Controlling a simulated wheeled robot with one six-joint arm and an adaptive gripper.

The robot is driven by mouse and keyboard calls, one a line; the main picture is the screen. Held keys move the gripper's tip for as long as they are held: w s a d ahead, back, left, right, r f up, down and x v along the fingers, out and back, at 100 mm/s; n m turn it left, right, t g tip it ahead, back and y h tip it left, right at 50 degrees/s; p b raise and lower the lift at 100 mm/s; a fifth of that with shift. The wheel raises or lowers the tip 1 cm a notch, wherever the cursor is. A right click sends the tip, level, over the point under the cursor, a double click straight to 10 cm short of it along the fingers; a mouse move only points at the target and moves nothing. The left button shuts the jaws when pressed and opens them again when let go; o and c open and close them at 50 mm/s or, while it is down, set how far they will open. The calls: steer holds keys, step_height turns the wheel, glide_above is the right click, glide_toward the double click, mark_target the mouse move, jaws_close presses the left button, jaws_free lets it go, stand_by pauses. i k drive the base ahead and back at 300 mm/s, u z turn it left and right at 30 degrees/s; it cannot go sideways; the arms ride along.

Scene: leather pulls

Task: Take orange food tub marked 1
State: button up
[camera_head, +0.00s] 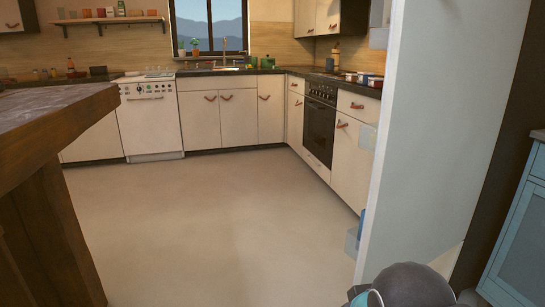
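I cannot make out an orange food tub marked 1 in the head camera view. Small items (368,79) with red, white and blue colours stand on the right counter by the stove, too small to read. No gripper fingers show. A dark grey rounded part with a cyan ring at the bottom right edge looks like my own arm.
A wooden-legged table (62,112) stands close on the left. A pale upright panel (440,130) stands close on the right, with a blue cabinet (522,245) beyond it. White cabinets (235,118) line the back. The floor (200,230) between is clear.

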mark_target(352, 77)
steer(key=u, duration=0.05)
steer(key=i, duration=1.75)
steer(key=z, duration=0.75)
steer(key=i, duration=2.15)
steer(key=z, duration=0.7)
